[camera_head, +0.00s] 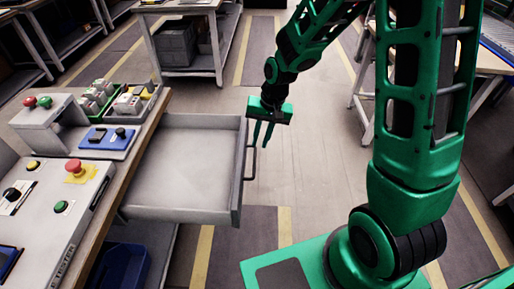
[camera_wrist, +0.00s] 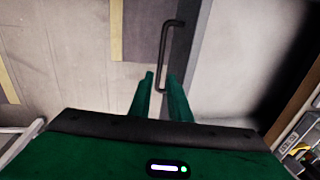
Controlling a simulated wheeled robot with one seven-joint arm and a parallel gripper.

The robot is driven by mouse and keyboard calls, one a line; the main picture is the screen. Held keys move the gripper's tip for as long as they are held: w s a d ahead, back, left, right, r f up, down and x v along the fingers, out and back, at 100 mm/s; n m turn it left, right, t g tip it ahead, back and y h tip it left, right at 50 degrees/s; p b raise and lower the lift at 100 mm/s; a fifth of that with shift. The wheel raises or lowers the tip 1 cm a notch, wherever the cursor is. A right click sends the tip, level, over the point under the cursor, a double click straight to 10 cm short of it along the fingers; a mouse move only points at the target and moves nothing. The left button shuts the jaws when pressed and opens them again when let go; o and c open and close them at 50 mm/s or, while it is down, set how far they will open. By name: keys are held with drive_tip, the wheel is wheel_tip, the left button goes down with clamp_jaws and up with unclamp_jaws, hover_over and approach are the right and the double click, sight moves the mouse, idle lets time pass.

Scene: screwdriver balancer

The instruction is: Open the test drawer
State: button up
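The test drawer (camera_head: 237,190) is a grey, shallow, empty tray. It stands well out from the bench on the left in the head view. Its dark bar handle (camera_head: 251,158) is on the front panel, facing right. My gripper (camera_head: 260,146) points down beside the upper part of the handle. In the wrist view, the handle (camera_wrist: 164,50) lies ahead of my gripper (camera_wrist: 161,75), with its lower end seen between the two green fingers. The fingers are apart, with a gap on both sides of the bar. I cannot tell whether either finger touches it.
A blue bin (camera_head: 122,268) is below. The floor right of the drawer is clear.

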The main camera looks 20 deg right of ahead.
drive_tip(key=r, duration=0.3)
drive_tip(key=shift+d+r, duration=0.15)
drive_tip(key=shift+d, duration=0.2)
drive_tip(key=s+d+r+m+h, duration=0.1)
drive_tip(key=s+d+r, duration=0.45)
drive_tip(key=d, duration=0.25)
drive_tip(key=s+d+r+h, duration=0.1)
drive_tip(key=s+d+r, duration=0.3)
drive_tip(key=s+d, duration=0.25)
drive_tip(key=s+d+r, duration=0.2)
drive_tip(key=s, duration=0.5)
drive_tip(key=s+d+r+m, duration=0.1)
drive_tip(key=s+d, duration=0.2)
drive_tip(key=s, duration=0.5)
drive_tip(key=shift+s+d+r+g, duration=0.15)
drive_tip(key=shift+d+r+g, duration=0.2)
drive_tip(key=shift+r+g, duration=0.05)
